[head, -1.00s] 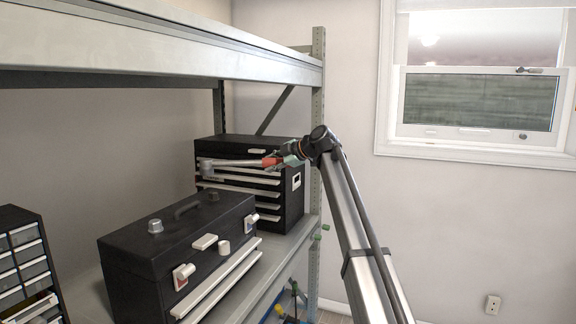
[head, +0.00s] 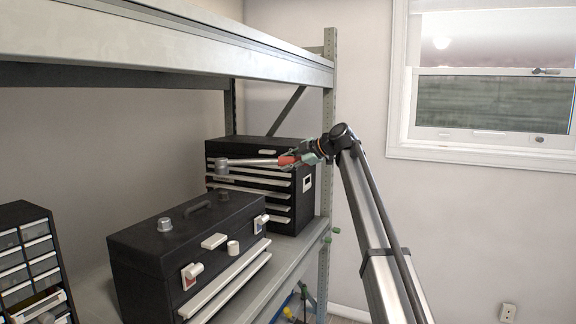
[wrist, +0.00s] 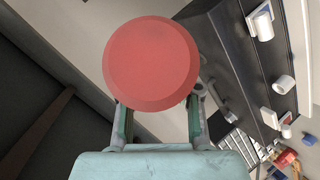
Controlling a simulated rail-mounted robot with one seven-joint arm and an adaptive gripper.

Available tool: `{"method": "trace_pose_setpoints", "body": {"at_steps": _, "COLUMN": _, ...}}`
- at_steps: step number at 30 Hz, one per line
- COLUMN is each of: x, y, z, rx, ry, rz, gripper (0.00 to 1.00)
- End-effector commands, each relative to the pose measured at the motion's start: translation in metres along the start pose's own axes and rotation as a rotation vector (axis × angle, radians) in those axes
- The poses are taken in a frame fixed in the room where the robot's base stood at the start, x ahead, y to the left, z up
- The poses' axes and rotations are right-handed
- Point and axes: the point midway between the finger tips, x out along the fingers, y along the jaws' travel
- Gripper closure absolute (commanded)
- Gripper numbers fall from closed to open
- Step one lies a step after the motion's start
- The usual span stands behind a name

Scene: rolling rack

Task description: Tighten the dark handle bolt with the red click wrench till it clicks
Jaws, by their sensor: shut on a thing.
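My gripper (head: 312,151) is shut on the red grip of the click wrench (head: 287,160) and holds it in the air. The wrench lies nearly level, its metal shaft and head pointing left, above and behind the black front toolbox (head: 140,250). That toolbox has a carry handle (head: 198,208) on its lid. A dark bolt (head: 196,195) stands near the handle's far end and a lighter bolt (head: 164,225) near its front end. The wrench head is apart from both. In the wrist view the round red grip end (wrist: 150,65) sits between my fingers (wrist: 158,122) and hides the wrench head.
A black drawer toolbox (head: 290,185) stands behind the wrench. A small-drawer cabinet (head: 40,225) is at left. The upper shelf beam (head: 180,50) crosses above, and a rack post (head: 328,100) stands close to my gripper. Open air lies above the front toolbox.

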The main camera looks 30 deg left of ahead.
Motion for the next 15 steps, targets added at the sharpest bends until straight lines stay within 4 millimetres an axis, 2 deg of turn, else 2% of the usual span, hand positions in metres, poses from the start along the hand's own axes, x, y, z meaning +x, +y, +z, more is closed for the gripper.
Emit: {"method": "trace_pose_setpoints", "body": {"at_steps": 15, "x": 0.02, "y": -0.036, "z": 0.021, "rx": 0.002, "ry": 0.001, "rz": 0.002, "gripper": 1.0}}
